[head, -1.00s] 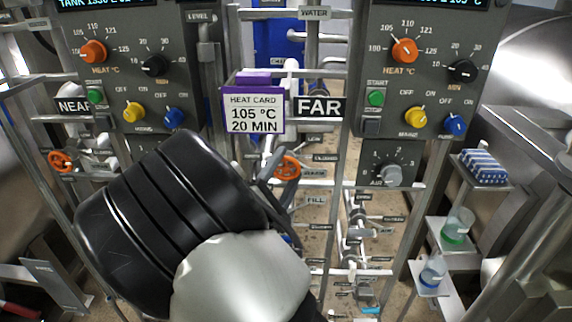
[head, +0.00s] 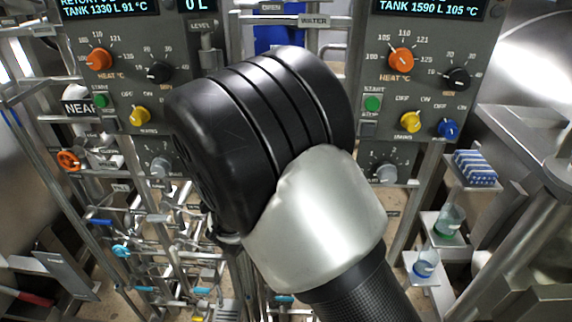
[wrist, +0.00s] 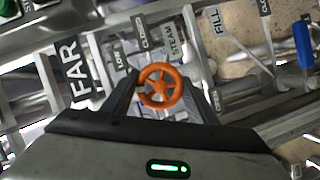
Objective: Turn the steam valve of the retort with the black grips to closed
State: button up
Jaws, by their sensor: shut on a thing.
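In the wrist view, my gripper (wrist: 159,90) is shut on an orange spoked handwheel (wrist: 160,87), with one dark finger on each side of it. Labels reading STEAM (wrist: 172,42), CLOSED and LOW are around the wheel, and a larger FAR sign (wrist: 72,68) is to its left. In the head view, my black and silver arm hides this wheel and my gripper. A second orange handwheel (head: 69,161) shows at the left, below the NEAR sign (head: 80,107). I cannot make out any black grips in these frames.
Two control panels stand behind, the left (head: 135,75) and the right (head: 425,70). Pipes with cyan and blue handles (head: 121,251) fill the lower left. A blue lever (wrist: 302,45) is right of the wheel. Small shelves (head: 431,267) with beakers stand at the right.

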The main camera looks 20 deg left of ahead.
jog(key=m+g+y, duration=0.1)
jog(key=m, duration=0.1)
jog(key=shift+m, duration=0.4)
jog(key=m+g+y+b, duration=0.1)
jog(key=m+y+b, duration=0.1)
jog(key=m, duration=0.1)
jog(key=shift+f, duration=0.1)
jog(key=m+y+b, duration=0.2)
jog(key=m+b, duration=0.1)
jog(key=b, duration=0.3)
jog(key=shift+f+m+g+y, duration=0.1)
jog(key=shift+m+g+y, duration=0.2)
jog(key=shift+g, duration=0.1)
jog(key=m+b, duration=0.1)
jog(key=b, duration=0.1)
jog(key=shift+y+b, duration=0.3)
jog(key=shift+b, duration=0.05)
jog(key=shift+m+b, duration=0.3)
jog(key=shift+b, duration=0.15)
jog(key=shift+r+y, duration=0.3)
jog(key=o, duration=1.1)
jog(key=p+v, duration=0.2)
jog(key=v, duration=1.5)
jog(key=shift+s+r+p, duration=0.15)
jog(key=shift+r+p, duration=0.1)
jog(key=shift+p, duration=0.15)
